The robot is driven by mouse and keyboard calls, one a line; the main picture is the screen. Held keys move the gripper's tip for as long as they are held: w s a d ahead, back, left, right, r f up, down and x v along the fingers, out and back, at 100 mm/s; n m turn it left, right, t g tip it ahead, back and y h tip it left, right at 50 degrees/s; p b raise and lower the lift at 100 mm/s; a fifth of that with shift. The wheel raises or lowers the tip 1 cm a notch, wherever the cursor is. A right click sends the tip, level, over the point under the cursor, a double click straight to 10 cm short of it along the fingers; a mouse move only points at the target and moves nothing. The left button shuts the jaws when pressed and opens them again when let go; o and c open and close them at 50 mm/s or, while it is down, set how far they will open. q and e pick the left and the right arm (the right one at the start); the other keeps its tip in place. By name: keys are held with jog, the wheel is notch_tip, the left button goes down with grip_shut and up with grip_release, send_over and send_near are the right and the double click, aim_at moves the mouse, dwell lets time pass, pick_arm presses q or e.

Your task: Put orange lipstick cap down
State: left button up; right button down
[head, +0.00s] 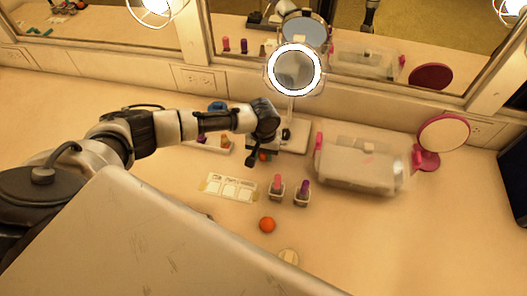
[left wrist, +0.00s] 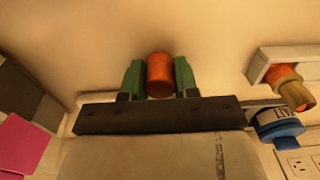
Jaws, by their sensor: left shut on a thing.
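The orange lipstick cap (left wrist: 160,75) is between the green fingertips of my left gripper (left wrist: 159,78) in the left wrist view. The gripper is shut on it. In the head view my left gripper (head: 262,157) is over the counter, left of the clear box and in front of the ring-lit mirror; the cap there is small and mostly hidden. In the left wrist view, an orange-tipped lipstick with a gold body (left wrist: 289,88) is at a pale tray (left wrist: 262,64) on the right. My right gripper is not in view.
A pink lipstick (head: 277,184) and purple lipstick (head: 303,190) stand in small holders beside a white card (head: 230,187). An orange round thing (head: 267,225) lies nearer. The clear box (head: 360,165), pink mirror (head: 443,134) and ring-lit mirror (head: 294,70) stand farther back. Front right counter is clear.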

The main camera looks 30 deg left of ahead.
pick_arm(q)
jog(key=o, duration=0.9)
jog(key=shift+f, duration=0.1)
notch_tip(320, 180, up, 12)
jog(key=shift+r+b, duration=0.2)
jog(key=shift+b, duration=0.1)
